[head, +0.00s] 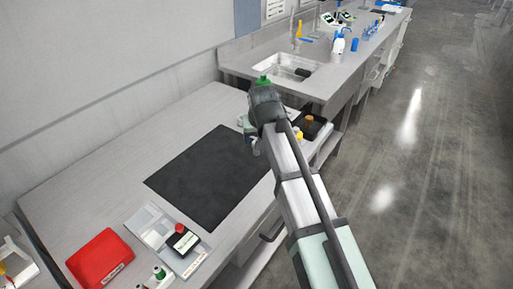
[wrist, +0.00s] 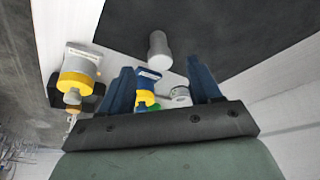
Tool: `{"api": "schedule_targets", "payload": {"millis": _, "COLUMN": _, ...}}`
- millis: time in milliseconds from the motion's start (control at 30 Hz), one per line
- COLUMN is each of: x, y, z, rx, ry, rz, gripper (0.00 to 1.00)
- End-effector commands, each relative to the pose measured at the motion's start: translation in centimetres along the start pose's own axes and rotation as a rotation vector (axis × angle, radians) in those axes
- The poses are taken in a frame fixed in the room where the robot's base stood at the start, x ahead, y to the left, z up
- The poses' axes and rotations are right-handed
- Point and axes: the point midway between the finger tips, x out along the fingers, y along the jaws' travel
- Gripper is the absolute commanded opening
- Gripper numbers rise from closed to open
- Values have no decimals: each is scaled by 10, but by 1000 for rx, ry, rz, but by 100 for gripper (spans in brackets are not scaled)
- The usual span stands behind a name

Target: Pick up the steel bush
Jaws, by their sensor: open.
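A small grey metallic cylinder, which looks like the steel bush (wrist: 159,48), stands by the edge of the black mat in the wrist view. My gripper (wrist: 161,76) is open, its two dark blue fingers spread to either side below the cylinder in the picture. The cylinder is apart from both fingers, and nothing is held. In the head view my arm covers the area around the gripper, and I cannot make out the cylinder there.
A yellow-and-grey container (wrist: 80,70), a blue-and-yellow item (wrist: 147,86) and a white round item (wrist: 180,97) are close by. The black mat (head: 207,177) is bare. A red tray (head: 100,258) and a sink (head: 286,68) lie farther off.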

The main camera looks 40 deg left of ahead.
Motion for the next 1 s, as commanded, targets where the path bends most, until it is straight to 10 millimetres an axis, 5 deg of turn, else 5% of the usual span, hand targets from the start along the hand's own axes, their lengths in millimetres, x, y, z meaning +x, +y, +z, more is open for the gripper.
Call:
{"api": "schedule_targets", "payload": {"millis": 433, "x": 46, "y": 0, "z": 0, "rx": 0, "ry": -2, "rz": -1, "gripper": 63}}
{"api": "schedule_targets", "payload": {"millis": 733, "x": 50, "y": 0, "z": 0, "rx": -1, "ry": 1, "rz": -1, "gripper": 63}}
{"api": "schedule_targets", "payload": {"millis": 1000, "x": 50, "y": 0, "z": 0, "rx": -1, "ry": 0, "rz": -1, "gripper": 37}}
